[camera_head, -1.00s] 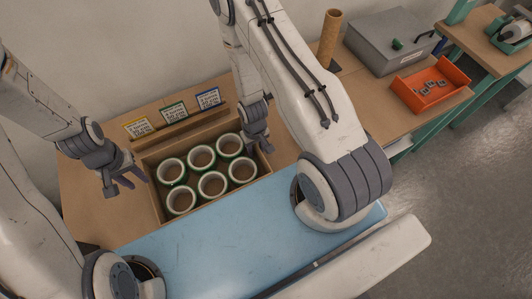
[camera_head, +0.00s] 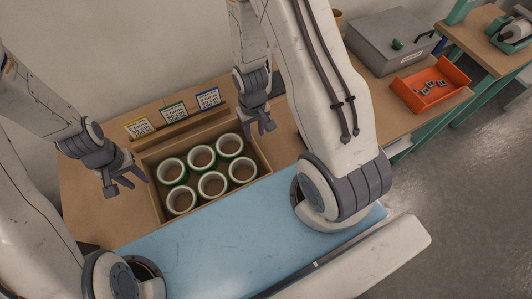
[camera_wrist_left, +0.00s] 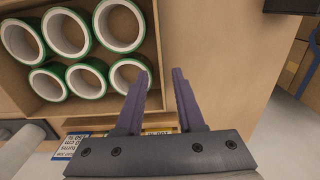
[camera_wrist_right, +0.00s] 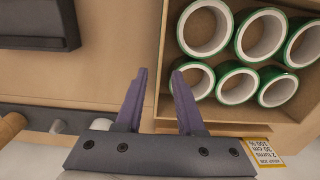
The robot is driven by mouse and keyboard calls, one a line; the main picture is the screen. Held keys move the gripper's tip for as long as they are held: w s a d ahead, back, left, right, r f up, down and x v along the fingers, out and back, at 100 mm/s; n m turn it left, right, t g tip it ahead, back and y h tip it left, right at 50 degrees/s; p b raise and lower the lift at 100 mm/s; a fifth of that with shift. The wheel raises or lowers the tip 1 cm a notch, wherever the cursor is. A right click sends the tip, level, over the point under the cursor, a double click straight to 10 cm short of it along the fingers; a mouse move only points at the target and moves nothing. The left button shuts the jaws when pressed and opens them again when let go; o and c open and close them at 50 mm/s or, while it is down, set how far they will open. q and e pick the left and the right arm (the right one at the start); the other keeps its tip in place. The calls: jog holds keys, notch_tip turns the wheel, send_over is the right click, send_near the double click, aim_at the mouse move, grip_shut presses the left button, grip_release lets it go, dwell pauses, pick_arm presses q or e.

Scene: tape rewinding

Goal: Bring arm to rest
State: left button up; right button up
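My left gripper (camera_head: 131,182) hangs just left of the wooden crate (camera_head: 155,200); its purple fingers stand apart with nothing between them in the left wrist view (camera_wrist_left: 160,80). My right gripper (camera_head: 262,130) hangs at the right side of the crate; its fingers are also apart and empty in the right wrist view (camera_wrist_right: 160,80). Several green-edged tape rolls (camera_head: 213,184) sit in two rows inside the crate. They also show in the left wrist view (camera_wrist_left: 65,33) and the right wrist view (camera_wrist_right: 238,86).
Three label cards (camera_head: 174,112) stand behind the crate. A blue mat (camera_head: 230,235) lies in front. A grey box (camera_head: 388,45) and an orange tray (camera_head: 430,88) with small parts stand to the right. A brown cardboard tube (camera_head: 335,20) is partly hidden by my right arm.

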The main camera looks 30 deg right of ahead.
dwell(0.3)
